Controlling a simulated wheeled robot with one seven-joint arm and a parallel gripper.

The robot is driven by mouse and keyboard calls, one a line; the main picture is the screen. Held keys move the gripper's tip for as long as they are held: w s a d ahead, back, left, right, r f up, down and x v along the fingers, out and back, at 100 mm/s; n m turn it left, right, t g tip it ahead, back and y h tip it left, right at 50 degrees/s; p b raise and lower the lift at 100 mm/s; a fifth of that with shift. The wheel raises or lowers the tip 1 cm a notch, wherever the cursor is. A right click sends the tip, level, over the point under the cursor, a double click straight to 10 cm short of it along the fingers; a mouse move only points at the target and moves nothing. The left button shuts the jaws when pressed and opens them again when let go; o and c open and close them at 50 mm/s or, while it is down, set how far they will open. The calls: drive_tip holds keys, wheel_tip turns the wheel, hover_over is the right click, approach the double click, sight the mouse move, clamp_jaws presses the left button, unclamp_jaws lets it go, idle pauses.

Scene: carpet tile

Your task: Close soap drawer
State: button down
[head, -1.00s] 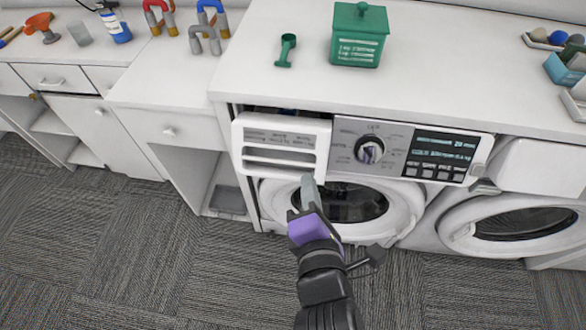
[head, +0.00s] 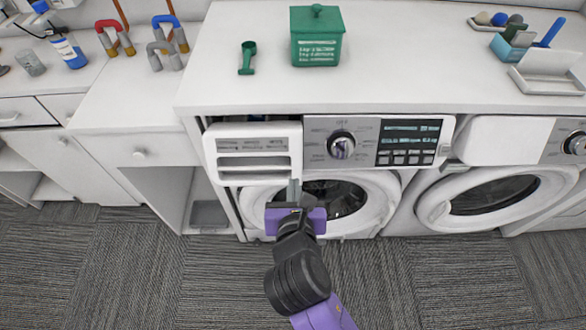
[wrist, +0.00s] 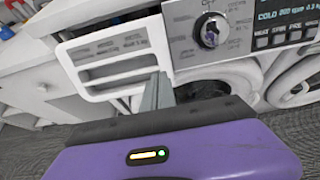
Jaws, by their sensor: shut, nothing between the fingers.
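The soap drawer (head: 253,153) is a white drawer front at the upper left of the washing machine, left of its dial. It sticks out past the control panel (head: 366,141), with a dark gap showing above it. My gripper (head: 294,188) is shut and empty. Its fingertips are near the lower right corner of the drawer front; I cannot tell whether they touch it. In the wrist view the drawer front (wrist: 108,62) fills the upper left, and the shut fingers (wrist: 157,92) point up beside its lower right edge.
The white counter (head: 420,70) runs above the machine, with a green box (head: 317,38) and green scoop (head: 247,58) on it. The round washer door (head: 365,205) is below the drawer. A second washer (head: 490,195) stands to the right. Carpet floor in front is clear.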

sight(293, 153)
drive_tip(key=x, duration=0.8)
drive_tip(key=w+p, duration=0.2)
drive_tip(key=w, duration=0.3)
drive_tip(key=shift+w+d+r+p, duration=0.1)
drive_tip(key=shift+w+d+p, duration=0.1)
drive_tip(key=shift+p, duration=0.1)
drive_tip(key=shift+w+r, duration=0.15)
drive_tip(key=shift+r, duration=0.1)
